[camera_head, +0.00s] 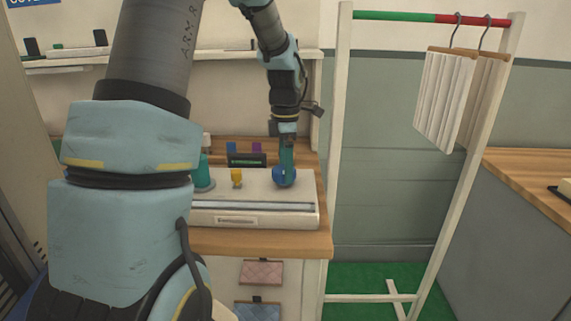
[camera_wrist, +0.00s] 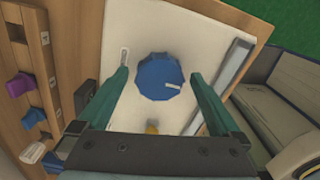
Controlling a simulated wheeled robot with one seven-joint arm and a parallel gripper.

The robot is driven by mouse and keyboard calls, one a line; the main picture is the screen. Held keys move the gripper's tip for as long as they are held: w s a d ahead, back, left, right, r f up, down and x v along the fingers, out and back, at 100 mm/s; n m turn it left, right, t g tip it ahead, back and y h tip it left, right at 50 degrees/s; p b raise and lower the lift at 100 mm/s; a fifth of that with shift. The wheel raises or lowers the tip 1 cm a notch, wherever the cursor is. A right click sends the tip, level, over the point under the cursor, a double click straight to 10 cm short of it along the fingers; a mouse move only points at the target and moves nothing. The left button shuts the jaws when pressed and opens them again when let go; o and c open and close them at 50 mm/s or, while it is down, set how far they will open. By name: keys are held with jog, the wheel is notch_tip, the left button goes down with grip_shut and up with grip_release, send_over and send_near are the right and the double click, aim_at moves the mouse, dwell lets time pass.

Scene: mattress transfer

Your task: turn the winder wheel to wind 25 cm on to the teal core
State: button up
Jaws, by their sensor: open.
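The blue winder wheel (camera_head: 279,177) sits at the right of a white winder unit (camera_head: 262,214) on a wooden bench. In the wrist view the wheel (camera_wrist: 160,75) is many-sided with a small pale mark. My gripper (camera_head: 287,166) points down at the wheel. In the wrist view its two teal fingers (camera_wrist: 160,74) are open, one on each side of the wheel, with visible gaps. A teal core (camera_head: 203,172) stands left on the unit, partly hidden by my arm. A yellow piece (camera_head: 237,177) stands between core and wheel.
A small dark display (camera_head: 246,160) stands behind the unit, near a blue peg (camera_head: 231,147) and a purple peg (camera_head: 256,148). A white rack (camera_head: 339,150) with hanging pleated cloths (camera_head: 445,98) stands right. A wooden counter (camera_head: 535,168) is at far right.

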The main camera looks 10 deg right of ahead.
jog(key=shift+f, duration=0.15)
jog(key=shift+c, duration=0.4)
jog(key=c, duration=1.3)
